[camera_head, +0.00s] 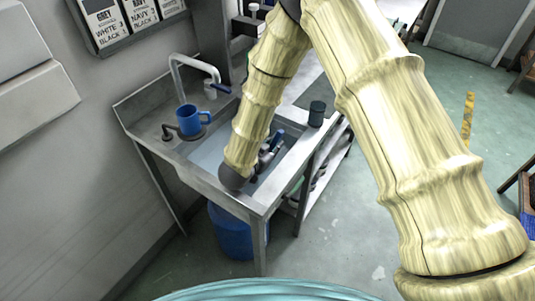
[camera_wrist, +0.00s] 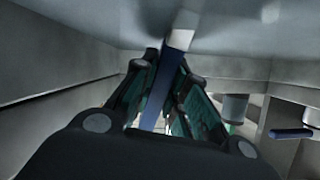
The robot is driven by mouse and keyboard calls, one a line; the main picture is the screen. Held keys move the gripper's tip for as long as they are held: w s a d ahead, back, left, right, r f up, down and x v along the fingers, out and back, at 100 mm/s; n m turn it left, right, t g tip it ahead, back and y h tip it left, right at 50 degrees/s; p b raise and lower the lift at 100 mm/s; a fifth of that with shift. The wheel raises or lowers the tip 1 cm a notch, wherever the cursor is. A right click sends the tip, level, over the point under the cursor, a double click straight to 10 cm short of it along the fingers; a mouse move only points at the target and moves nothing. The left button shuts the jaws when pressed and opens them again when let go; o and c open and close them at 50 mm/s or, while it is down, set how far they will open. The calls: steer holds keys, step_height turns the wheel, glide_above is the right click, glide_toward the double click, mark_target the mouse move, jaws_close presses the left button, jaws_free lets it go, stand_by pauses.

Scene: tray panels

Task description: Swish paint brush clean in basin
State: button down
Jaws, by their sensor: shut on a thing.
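The paint brush has a blue handle (camera_wrist: 160,95) and a pale metal ferrule (camera_wrist: 180,38) in the wrist view. My gripper (camera_wrist: 166,70) is shut on the handle, with a dark finger on each side. The brush's far end meets a grey surface at the top; its bristles are not clear. In the head view, my gripper (camera_head: 268,152) is at the steel basin (camera_head: 215,187), over its bluish water (camera_head: 206,157). A small blue part of the brush (camera_head: 277,140) shows there. My arm hides much of the basin.
A blue mug (camera_head: 189,121) stands on the sink's left ledge, below the tap (camera_head: 195,62). A dark green cup (camera_head: 317,113) stands on the right rim. A blue bucket (camera_head: 232,235) is under the sink. The floor at right is mostly clear.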

steer(key=shift+s+a, duration=1.3)
steer(key=shift+s, duration=0.45)
steer(key=shift+w+d, duration=0.9)
steer(key=shift+w, duration=0.35)
steer(key=shift+w+d, duration=0.9)
steer(key=shift+w, duration=0.3)
steer(key=shift+r+p, duration=0.1)
steer(key=shift+p, duration=0.2)
steer(key=shift+r+p, duration=3.3)
steer(key=shift+r, duration=1.6)
step_height(320, 180, up, 14)
steer(key=p, duration=0.9)
steer(key=shift+a, duration=0.1)
